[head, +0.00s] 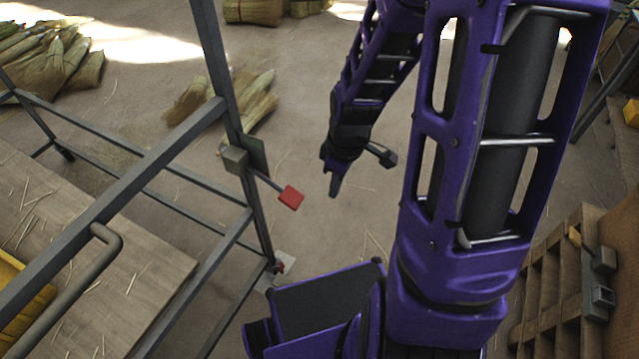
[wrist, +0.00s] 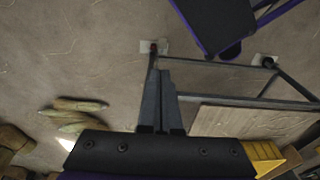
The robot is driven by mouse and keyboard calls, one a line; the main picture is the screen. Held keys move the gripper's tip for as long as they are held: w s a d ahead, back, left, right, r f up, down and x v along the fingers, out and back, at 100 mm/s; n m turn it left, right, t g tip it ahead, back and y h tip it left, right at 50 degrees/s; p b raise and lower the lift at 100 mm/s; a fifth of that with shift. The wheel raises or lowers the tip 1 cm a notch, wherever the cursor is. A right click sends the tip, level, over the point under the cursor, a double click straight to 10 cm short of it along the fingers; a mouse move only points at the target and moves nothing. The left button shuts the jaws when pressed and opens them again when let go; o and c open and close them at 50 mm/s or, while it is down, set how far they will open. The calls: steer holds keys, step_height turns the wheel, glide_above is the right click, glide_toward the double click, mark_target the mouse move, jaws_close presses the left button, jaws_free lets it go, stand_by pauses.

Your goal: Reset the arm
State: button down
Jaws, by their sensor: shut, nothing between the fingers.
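My gripper (head: 334,186) hangs from my purple arm near the middle of the head view, pointing down over the bare floor. It is to the right of the metal frame and of a red-tipped lever (head: 290,198) on that frame, apart from both. In the wrist view my gripper (wrist: 161,74) shows its two dark fingers close together, with nothing held between them. The fingertips overlap the frame's post in that picture, but the head view shows a gap.
A dark metal frame (head: 225,85) stands at left, with a wooden board (head: 130,262) at its base. Straw bundles (head: 250,105) lie on the floor behind. A wooden rack (head: 548,290) with a small grey box stands at lower right. Open floor (head: 300,110) surrounds my gripper.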

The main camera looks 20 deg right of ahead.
steer(key=shift+s+d+r, duration=0.3)
steer(key=shift+s, duration=0.1)
steer(key=shift+w, duration=0.1)
